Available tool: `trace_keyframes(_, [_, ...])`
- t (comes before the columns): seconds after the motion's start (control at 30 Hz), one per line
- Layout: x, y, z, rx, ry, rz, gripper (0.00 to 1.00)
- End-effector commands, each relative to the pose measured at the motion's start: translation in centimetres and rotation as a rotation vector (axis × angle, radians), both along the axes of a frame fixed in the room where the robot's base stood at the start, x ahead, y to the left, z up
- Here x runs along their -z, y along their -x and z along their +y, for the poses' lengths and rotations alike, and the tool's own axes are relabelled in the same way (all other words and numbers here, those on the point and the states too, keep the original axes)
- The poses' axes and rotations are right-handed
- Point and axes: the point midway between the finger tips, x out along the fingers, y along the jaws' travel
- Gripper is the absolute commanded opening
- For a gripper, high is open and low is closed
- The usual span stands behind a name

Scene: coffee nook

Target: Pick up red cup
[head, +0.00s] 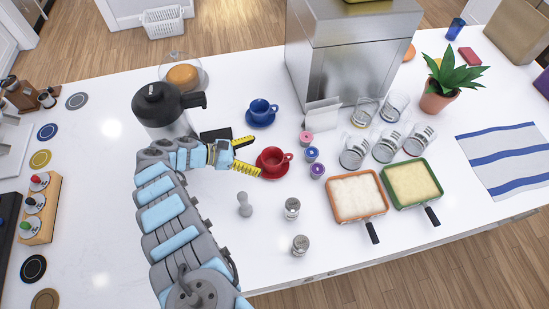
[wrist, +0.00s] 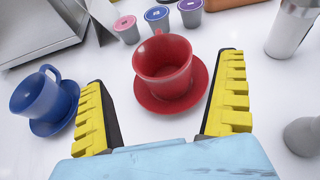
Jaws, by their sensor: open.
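The red cup (head: 272,157) stands upright on a red saucer (head: 284,171) near the middle of the counter in the head view. In the wrist view the red cup (wrist: 163,56) sits on its saucer (wrist: 172,105), just beyond my fingertips and roughly centred between them. My gripper (head: 247,155) has yellow ridged fingers and comes from the left at about the cup's height. It is open and empty in the wrist view (wrist: 165,75), one finger on each side of the saucer's near part. I cannot tell whether a finger touches the saucer.
A blue cup (head: 261,108) on a blue saucer stands close behind; it is left of my fingers in the wrist view (wrist: 44,96). Coffee pods (head: 312,154) and a metal shaker (head: 292,208) stand to the right. A black-lidded pot (head: 160,108) stands behind my arm.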

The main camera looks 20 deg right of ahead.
Motion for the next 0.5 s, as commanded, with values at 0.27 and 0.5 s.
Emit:
trace_keyframes(0.27, [0.7, 0.2, -1.5, -0.004, -0.001, -0.002, 1.0])
trace_keyframes(0.5, [1.0, 0.5, -2.5, -0.002, 0.0, 0.0, 1.0])
